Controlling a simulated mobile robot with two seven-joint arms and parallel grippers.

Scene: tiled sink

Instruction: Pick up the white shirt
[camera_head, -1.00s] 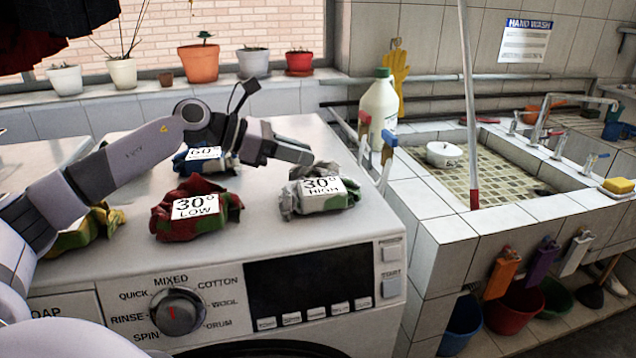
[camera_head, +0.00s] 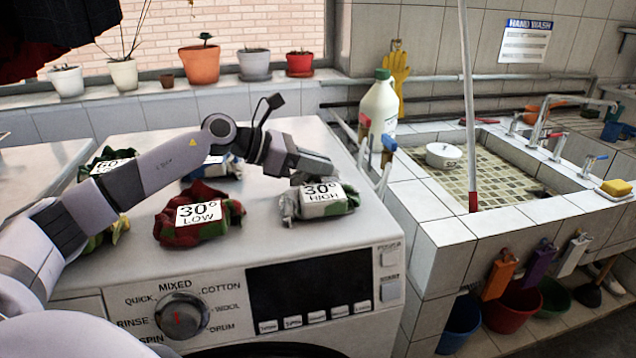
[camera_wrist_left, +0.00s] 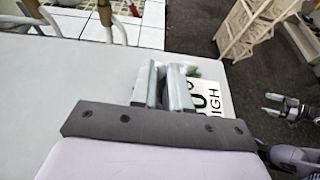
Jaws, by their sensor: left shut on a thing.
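The white shirt (camera_head: 318,208) is a crumpled white-grey bundle with a "30° HIGH" label, on the right part of the white machine top. My left gripper (camera_head: 318,172) reaches over its back edge from the left. In the left wrist view my left gripper (camera_wrist_left: 165,90) is shut on the shirt (camera_wrist_left: 192,71), whose label shows beside the fingers. The shirt looks still down at the machine top. My right gripper (camera_wrist_left: 284,107) shows at the right of the left wrist view, its fingers apart and empty, away from the shirt.
A red-green bundle labelled "30° LOW" (camera_head: 199,218) lies just left of the shirt. Blue, yellow and green bundles lie farther left, partly behind my arm. A white bottle (camera_head: 380,108) and tiled sink (camera_head: 440,232) stand right. The machine's front top is clear.

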